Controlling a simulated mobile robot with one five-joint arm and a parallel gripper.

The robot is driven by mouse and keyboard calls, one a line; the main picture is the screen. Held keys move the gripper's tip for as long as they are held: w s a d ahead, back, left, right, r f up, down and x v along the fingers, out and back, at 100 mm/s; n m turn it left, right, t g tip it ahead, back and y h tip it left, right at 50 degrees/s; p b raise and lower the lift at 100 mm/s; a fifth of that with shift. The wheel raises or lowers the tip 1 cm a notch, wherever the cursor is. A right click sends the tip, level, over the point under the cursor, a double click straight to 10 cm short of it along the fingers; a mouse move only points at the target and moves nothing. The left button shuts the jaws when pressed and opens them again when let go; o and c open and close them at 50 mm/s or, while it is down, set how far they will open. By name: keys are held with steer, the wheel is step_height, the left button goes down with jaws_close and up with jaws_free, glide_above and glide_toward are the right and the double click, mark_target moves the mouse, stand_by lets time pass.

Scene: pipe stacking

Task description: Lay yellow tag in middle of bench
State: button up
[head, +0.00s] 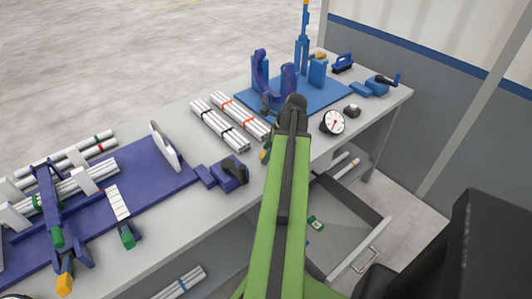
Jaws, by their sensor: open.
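The grey bench (215,175) runs from the lower left to the upper right. I cannot make out a clear yellow tag on it. A small orange-and-green item (265,155) shows on the bench beside my arm, partly hidden, and I cannot tell what it is. My green arm reaches over the bench's front edge. My gripper (268,106) is a small dark shape by the arm's far end, mostly hidden, open, with nothing visible in it.
White pipe bundles (220,124) lie mid-bench. A blue fixture (150,178) with pipes fills the left; a blue mat (318,98) with stands fills the far end. A dial gauge (332,122) stands right of my arm. A drawer (350,205) is open below. Bare bench shows left of the bundles.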

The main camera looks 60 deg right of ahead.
steer(key=p+v, duration=1)
steer(key=v, duration=0.2)
steer(key=shift+p, duration=0.4)
steer(key=shift+s, duration=0.1)
